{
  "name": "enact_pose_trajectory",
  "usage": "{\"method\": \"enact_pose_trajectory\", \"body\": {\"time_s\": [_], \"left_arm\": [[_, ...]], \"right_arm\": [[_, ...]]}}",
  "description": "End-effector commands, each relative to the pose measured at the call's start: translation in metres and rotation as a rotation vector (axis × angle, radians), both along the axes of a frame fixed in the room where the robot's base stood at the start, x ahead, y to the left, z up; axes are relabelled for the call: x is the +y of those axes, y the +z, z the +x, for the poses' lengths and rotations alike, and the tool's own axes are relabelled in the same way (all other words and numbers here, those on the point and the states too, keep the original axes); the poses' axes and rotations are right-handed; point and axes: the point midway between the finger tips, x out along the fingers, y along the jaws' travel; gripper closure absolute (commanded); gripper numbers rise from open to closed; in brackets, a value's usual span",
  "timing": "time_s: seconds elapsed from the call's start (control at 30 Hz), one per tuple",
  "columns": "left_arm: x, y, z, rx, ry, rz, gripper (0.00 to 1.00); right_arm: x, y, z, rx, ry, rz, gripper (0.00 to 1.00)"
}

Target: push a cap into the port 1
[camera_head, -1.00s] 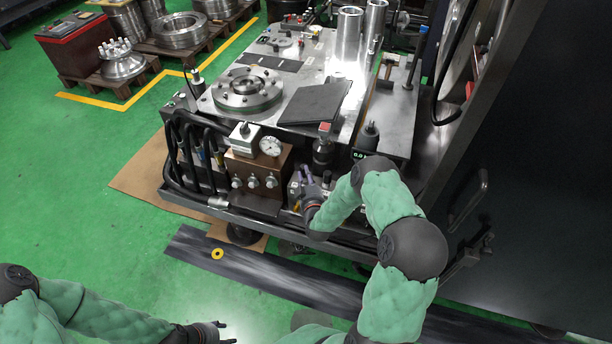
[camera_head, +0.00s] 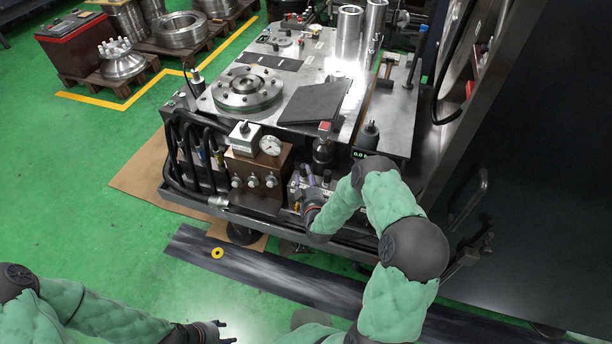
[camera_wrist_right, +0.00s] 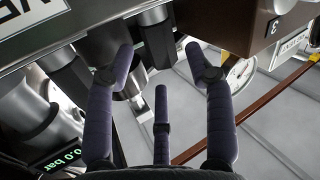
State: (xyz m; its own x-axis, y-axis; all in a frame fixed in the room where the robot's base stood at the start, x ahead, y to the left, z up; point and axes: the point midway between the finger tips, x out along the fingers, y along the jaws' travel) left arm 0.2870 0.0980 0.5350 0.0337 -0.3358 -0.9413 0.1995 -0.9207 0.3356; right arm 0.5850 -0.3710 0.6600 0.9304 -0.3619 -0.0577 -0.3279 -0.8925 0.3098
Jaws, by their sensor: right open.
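A brown block (camera_head: 258,168) with several silver fittings (camera_head: 253,182) on its front stands at the fixture's front edge. Part of this block, marked 3, shows at the top right of the right wrist view (camera_wrist_right: 243,25). I cannot make out port 1. My right gripper (camera_head: 307,180) is to the right of the block at the fixture's front. Its fingers (camera_wrist_right: 160,62) are spread, with nothing held between them. No cap can be clearly identified.
A gauge (camera_head: 271,145) sits above the block, and black hoses (camera_head: 190,155) are at its left. A dark cylinder (camera_wrist_right: 113,45) and a display (camera_wrist_right: 62,158) are close to my right fingers. A yellow ring (camera_head: 217,253) lies on the dark floor strip.

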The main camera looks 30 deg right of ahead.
Motion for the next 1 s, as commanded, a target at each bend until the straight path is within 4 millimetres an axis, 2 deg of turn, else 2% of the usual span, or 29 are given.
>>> {"method": "enact_pose_trajectory", "body": {"time_s": [0.3,0.5,0.7,1.0], "left_arm": [[0.000,0.000,0.000,0.000,0.000,0.000,0.50],[0.000,0.000,0.000,0.000,0.000,0.000,0.50],[0.000,0.000,0.000,0.000,0.000,0.000,0.50],[0.000,0.001,0.000,0.000,0.000,0.000,0.50]], "right_arm": [[0.021,0.003,-0.057,0.002,-0.002,0.001,0.46],[0.033,0.005,-0.086,0.002,-0.001,0.000,0.46],[0.038,0.006,-0.100,0.001,-0.001,0.000,0.46],[0.041,0.005,-0.101,0.009,0.005,0.008,0.46]]}}
